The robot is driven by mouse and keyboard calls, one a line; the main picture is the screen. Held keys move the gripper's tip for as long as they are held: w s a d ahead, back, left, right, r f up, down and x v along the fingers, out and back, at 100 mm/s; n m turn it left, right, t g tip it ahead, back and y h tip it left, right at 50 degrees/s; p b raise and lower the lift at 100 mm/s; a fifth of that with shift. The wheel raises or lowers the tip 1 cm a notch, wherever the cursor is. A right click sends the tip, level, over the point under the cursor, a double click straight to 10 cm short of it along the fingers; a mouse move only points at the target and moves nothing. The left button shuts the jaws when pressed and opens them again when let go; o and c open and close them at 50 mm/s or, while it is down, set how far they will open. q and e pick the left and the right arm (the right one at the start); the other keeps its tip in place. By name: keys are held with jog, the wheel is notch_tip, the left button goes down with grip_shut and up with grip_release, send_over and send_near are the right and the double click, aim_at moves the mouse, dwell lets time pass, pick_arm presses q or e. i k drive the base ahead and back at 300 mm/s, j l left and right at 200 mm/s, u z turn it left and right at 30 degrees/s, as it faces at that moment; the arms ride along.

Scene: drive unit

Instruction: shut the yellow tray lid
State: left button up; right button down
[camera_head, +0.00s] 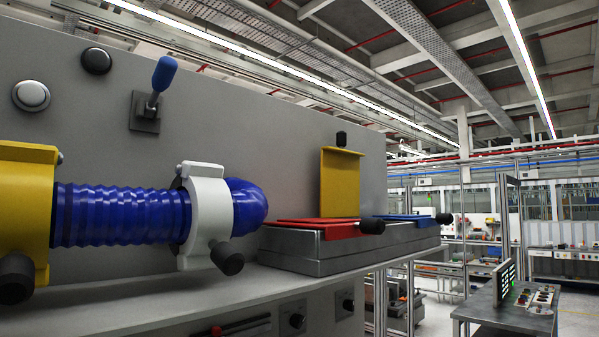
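The yellow tray lid (341,184) stands upright, open, at the back of the grey metal tray unit (330,250) on the shelf. A black knob (341,139) sits at its top edge. The red lid (315,228) to its left and the blue lid (402,219) to its right lie flat, each with a black knob at its front. The opening under the yellow lid is hidden by the unit's front and the red lid. Neither of my grippers is in view.
A blue corrugated hose (120,215) with a white clamp (208,215) and a yellow clamp (25,200) fills the left of the shelf. A blue-handled lever (163,75) sticks out of the grey panel (260,140). A console table (505,300) stands at lower right.

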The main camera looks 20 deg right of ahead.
aim_at(339, 192)
jog(key=i+l+u, duration=0.2)
jog(key=l+u, duration=0.25)
jog(key=l, duration=0.7)
jog(key=l+u, duration=0.5)
jog(key=l, duration=1.9)
jog(key=l+u, duration=0.1)
jog(key=l, duration=1.15)
jog(key=k, duration=0.05)
